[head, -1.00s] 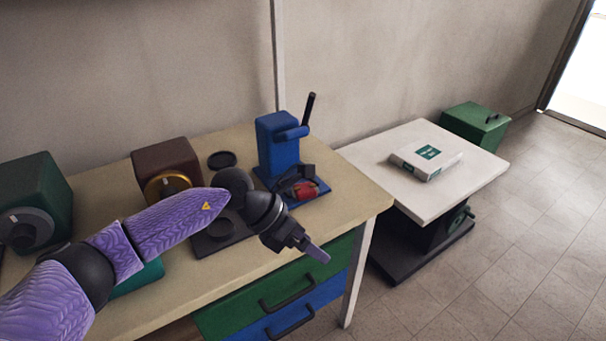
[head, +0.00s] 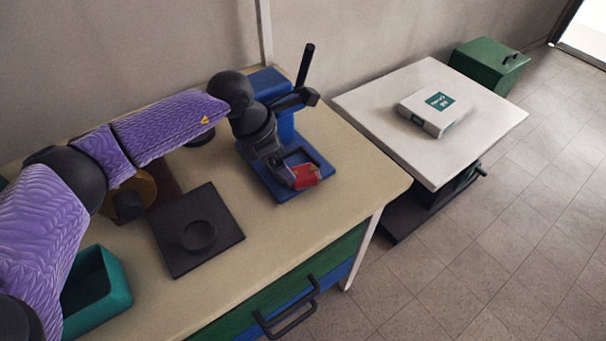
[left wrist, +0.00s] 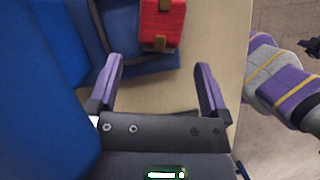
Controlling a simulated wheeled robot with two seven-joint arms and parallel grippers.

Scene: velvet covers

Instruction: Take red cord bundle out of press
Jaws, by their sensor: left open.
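The red cord bundle (head: 304,176) with tan bands lies on the blue base (head: 322,162) of the press (head: 268,80). It also shows at the top of the left wrist view (left wrist: 163,22), just beyond the fingers. My left gripper (left wrist: 158,82) is open and empty, its two purple fingers apart with the bundle ahead of them. In the head view my left wrist hangs over the press base and hides part of the press and the fingers. The press lever (head: 305,65) stands up at the back. My right gripper cannot be made out.
A black plate (head: 175,255) with a round disc and a teal bin (head: 118,295) stand on the workbench (head: 260,245). A white lift table (head: 365,105) with a white and green box (head: 430,125) stands to the right. A green case (head: 490,72) is behind it.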

